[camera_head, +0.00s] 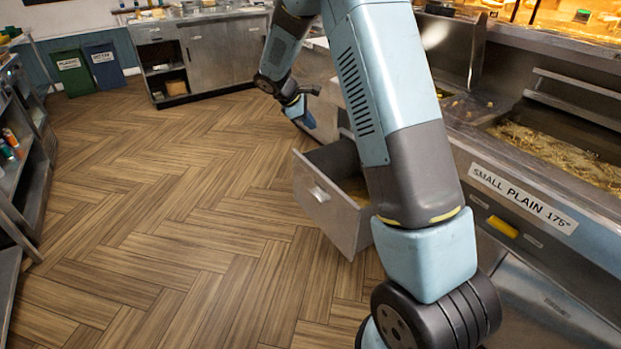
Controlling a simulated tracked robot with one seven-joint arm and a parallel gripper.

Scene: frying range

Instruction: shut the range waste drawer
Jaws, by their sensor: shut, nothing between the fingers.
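The range waste drawer (334,215) stands pulled out from the range front, low over the floor. Its grey metal front faces left and carries a small pale handle (320,194). Part of its inside shows; my arm covers its right side and where it meets the range. My gripper (308,92) is at the end of the arm, above and beyond the drawer in the picture, beside the range front. It is small in view, shut and empty, and looks apart from the drawer.
The fryer range (545,190) runs along the right, with a "SMALL PLAIN 175°" label. Metal shelving (35,175) stands at the left. Green (72,72) and dark blue bins (104,66) and a steel counter (215,52) stand at the back. The wooden floor left of the drawer is clear.

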